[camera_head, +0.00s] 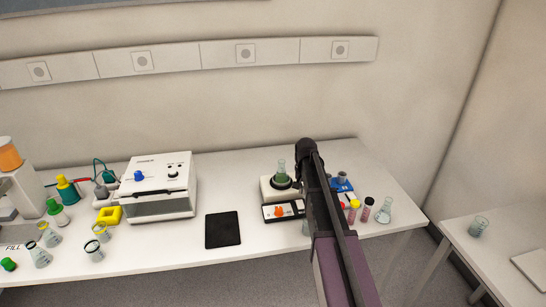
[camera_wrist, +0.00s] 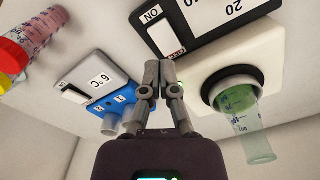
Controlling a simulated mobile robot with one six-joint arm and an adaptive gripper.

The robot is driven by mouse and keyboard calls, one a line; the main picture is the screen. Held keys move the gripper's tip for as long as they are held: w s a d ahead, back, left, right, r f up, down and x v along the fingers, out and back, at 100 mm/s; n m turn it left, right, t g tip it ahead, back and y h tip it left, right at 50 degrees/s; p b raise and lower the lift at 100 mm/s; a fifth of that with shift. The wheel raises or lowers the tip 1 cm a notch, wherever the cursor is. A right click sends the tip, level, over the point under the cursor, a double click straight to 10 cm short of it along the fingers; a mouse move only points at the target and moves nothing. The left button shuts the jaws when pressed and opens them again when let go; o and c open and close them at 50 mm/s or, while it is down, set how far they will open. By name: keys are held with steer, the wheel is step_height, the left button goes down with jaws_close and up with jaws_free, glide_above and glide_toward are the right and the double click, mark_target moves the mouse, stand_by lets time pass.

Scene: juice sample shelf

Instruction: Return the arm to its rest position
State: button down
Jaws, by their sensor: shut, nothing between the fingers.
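My gripper (camera_wrist: 158,72) shows in the wrist view with its two fingers together and nothing between them. In the head view my arm reaches up from the lower right over the bench, and the fingers are hidden behind it. The white hotplate device (camera_head: 268,191) stands just left of my arm. A flask with green liquid (camera_head: 282,174) is on it; the flask also shows in the wrist view (camera_wrist: 245,118), right of my fingers. A blue device (camera_head: 341,185) is right of my arm in the head view; in the wrist view it (camera_wrist: 118,110) is left of my fingers.
The white bench (camera_head: 260,248) stands against the wall. Several tubes and a clear flask (camera_head: 384,214) are right of my arm. A black mat (camera_head: 222,230) and a white box device (camera_head: 160,186) are to the left. A side table (camera_head: 490,245) holds a beaker (camera_head: 478,226).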

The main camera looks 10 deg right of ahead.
steer(key=s+a+n, duration=0.3)
steer(key=s+a, duration=0.2)
steer(key=s, duration=0.7)
steer(key=s+a+n, duration=0.3)
steer(key=s+a, duration=0.2)
steer(key=s, duration=0.7)
steer(key=shift+a, duration=0.15)
stand_by(0.6)
